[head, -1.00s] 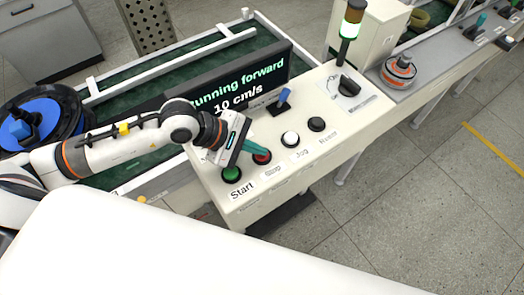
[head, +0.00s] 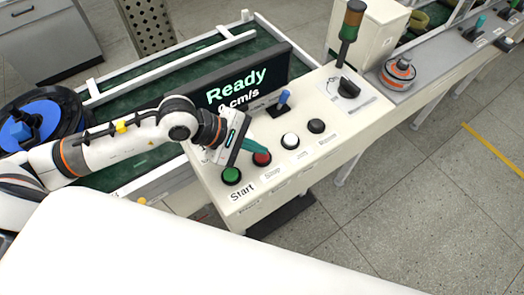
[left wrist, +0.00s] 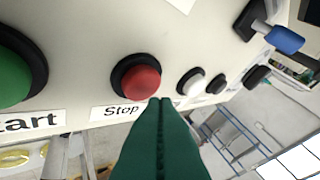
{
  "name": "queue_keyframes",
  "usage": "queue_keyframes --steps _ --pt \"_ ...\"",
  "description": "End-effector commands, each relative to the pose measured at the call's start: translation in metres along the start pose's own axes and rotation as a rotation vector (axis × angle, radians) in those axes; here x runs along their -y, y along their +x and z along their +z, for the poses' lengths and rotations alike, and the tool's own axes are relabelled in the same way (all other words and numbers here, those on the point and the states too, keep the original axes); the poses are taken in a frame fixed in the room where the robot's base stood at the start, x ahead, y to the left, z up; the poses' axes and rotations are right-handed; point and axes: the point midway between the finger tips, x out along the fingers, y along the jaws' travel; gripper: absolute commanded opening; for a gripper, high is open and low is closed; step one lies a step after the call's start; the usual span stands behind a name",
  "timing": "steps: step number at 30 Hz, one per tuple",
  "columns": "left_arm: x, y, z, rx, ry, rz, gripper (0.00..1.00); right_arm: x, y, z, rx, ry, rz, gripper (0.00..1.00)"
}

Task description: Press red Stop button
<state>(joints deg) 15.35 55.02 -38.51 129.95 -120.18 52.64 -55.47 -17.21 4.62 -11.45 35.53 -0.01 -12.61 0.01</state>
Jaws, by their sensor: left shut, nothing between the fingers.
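The red Stop button (head: 261,159) sits on the white control panel, with a black ring around it. It also shows in the left wrist view (left wrist: 140,83), above the "Stop" label. My left gripper (head: 262,149) is shut and empty, with its green fingertips right by the red button. In the left wrist view the fingertips (left wrist: 160,100) overlap the button's lower right edge; I cannot tell whether they touch it. The display (head: 240,88) reads "Ready" and 0 cm/s. My right gripper is not in view.
The green Start button (head: 231,175) is in front of the red one; white (head: 290,140) and black (head: 316,126) buttons, a blue-tipped lever (head: 284,98) and a black knob (head: 348,88) lie beyond. A signal tower (head: 349,30) stands unlit at the back. A green conveyor (head: 150,88) runs behind.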

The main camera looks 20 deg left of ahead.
Motion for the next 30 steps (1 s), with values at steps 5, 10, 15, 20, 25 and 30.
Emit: queue_keyframes --steps 5,10,15,20,25,30 --pt "0.001 -0.002 -0.001 0.000 0.000 0.000 0.00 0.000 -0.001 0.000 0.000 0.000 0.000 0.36" --pt "0.001 -0.002 -0.001 -0.001 0.001 0.000 0.00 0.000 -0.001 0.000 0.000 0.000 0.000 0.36" --pt "0.006 -0.008 -0.006 -0.001 0.002 -0.001 0.00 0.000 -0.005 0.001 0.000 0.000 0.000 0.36" --pt "0.014 -0.019 -0.014 -0.001 0.004 -0.003 0.00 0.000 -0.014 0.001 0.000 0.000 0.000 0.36" --pt "0.023 -0.031 -0.022 0.000 0.002 -0.002 0.00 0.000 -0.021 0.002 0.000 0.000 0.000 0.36" --pt "0.027 -0.037 -0.027 -0.001 0.002 -0.001 0.00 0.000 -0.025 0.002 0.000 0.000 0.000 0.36"
